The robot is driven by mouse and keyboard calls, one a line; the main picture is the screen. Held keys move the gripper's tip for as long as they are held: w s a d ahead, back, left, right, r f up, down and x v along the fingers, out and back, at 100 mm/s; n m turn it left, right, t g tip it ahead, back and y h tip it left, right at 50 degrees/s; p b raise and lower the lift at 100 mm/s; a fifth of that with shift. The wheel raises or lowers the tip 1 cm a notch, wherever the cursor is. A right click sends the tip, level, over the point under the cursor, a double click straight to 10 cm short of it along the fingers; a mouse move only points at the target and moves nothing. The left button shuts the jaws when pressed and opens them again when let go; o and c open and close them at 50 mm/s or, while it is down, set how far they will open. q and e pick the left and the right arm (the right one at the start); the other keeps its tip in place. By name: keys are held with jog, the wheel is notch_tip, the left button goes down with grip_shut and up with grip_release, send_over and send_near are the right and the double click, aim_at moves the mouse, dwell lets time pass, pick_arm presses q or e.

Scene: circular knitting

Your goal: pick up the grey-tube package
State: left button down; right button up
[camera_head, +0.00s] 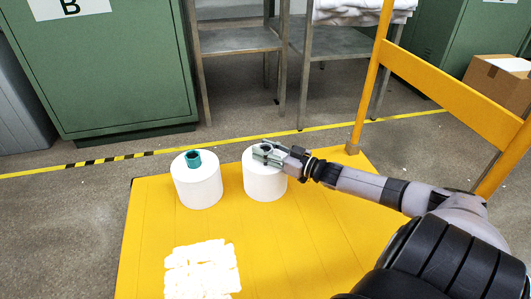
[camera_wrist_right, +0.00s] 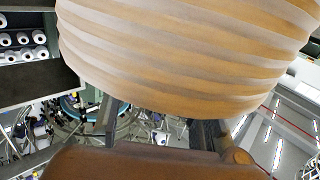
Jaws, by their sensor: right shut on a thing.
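The grey-tube package (camera_head: 265,183) is a white yarn cylinder standing upright on the yellow cart deck (camera_head: 310,225). My right gripper (camera_head: 266,152) is at its top and shut on it at the tube; the fingers mostly hide the tube. In the right wrist view a large ribbed, tan-lit round surface, which looks like the package (camera_wrist_right: 190,50), fills the top, with the gripper fingers (camera_wrist_right: 158,130) below it. Another white package (camera_head: 198,185) with a teal tube (camera_head: 194,158) stands to the left, apart from it. My left gripper is out of view.
A bright white patch (camera_head: 202,270), too washed out to identify, lies on the front of the deck. A yellow frame (camera_head: 450,90) rises at the deck's right. Green cabinets (camera_head: 110,75), grey shelves (camera_head: 238,42) and a cardboard box (camera_head: 498,80) stand behind.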

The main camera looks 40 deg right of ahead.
grip_shut()
dwell(0.3)
jog(key=shift+r, duration=0.1)
jog(key=shift+r, duration=0.15)
